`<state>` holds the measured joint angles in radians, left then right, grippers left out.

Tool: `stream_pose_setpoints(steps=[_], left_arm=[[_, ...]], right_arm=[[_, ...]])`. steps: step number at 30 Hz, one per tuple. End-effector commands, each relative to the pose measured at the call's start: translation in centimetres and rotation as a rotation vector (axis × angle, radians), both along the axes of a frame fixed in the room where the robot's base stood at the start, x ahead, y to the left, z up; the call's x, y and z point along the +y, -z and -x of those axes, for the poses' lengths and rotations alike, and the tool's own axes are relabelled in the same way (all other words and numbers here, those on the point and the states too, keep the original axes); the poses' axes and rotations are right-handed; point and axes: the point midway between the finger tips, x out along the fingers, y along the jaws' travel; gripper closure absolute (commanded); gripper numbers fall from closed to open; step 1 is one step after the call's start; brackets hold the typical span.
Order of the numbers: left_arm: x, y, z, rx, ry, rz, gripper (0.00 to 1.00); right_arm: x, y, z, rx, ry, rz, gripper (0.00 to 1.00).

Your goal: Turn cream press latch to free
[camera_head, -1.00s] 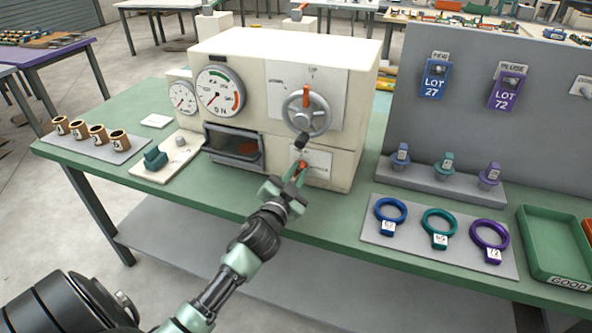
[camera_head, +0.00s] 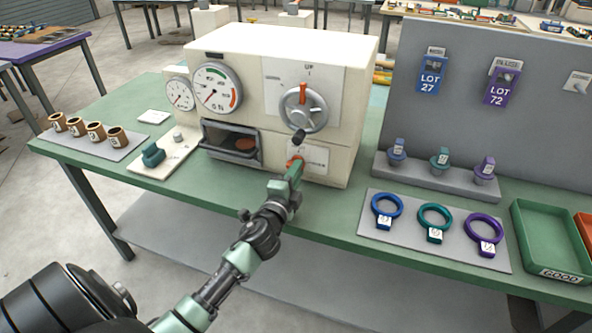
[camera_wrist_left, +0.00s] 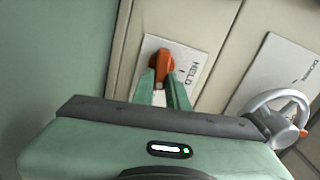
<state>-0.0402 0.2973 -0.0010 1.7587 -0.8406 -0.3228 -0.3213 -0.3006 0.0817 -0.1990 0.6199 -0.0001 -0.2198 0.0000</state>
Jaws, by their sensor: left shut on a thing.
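The cream press (camera_head: 275,85) stands on the green bench. Its latch is a small orange-red lever (camera_wrist_left: 162,68) on a white label plate (camera_wrist_left: 188,62) that reads "HELD" in the left wrist view. In the head view the latch (camera_head: 297,160) sits low on the press front, below the handwheel. My left gripper (camera_wrist_left: 164,82) is shut on the latch, one green finger on each side of it. It also shows in the head view (camera_head: 293,172), and it hides part of the latch and label. My right gripper is not in view.
The grey handwheel (camera_head: 303,107) with a dark knob is just above the latch. Left of it is an open dark drawer (camera_head: 231,145). Coloured rings lie on a grey mat (camera_head: 400,235) to the right, beside a green GOOD tray (camera_head: 530,222).

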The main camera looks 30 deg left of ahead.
Motion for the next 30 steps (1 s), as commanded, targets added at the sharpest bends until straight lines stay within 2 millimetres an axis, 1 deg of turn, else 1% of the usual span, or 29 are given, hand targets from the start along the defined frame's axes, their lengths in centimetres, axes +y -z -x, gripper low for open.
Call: stream_pose_setpoints(steps=[3, 10, 26, 27, 28, 29, 30], left_arm=[[-0.10, 0.10, 0.00, 0.015, 0.002, -0.057, 1.00], [-0.13, 0.21, 0.00, 0.030, 0.003, -0.123, 1.00], [-0.13, 0.30, 0.01, 0.036, 0.002, -0.143, 1.00], [-0.13, 0.31, 0.01, 0.036, 0.002, -0.143, 0.74], [-0.12, 0.30, 0.01, 0.036, 0.002, -0.143, 0.66], [-0.11, 0.30, 0.00, 0.036, 0.002, -0.143, 0.64], [-0.10, 0.29, 0.01, 0.036, 0.002, -0.143, 0.64]], right_arm=[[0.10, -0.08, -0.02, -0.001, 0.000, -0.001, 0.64], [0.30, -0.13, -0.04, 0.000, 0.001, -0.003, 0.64], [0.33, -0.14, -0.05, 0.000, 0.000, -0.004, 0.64], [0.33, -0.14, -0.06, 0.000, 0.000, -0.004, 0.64], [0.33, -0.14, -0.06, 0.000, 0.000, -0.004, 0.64], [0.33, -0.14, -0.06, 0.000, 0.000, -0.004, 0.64], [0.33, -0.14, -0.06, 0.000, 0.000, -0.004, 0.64]])
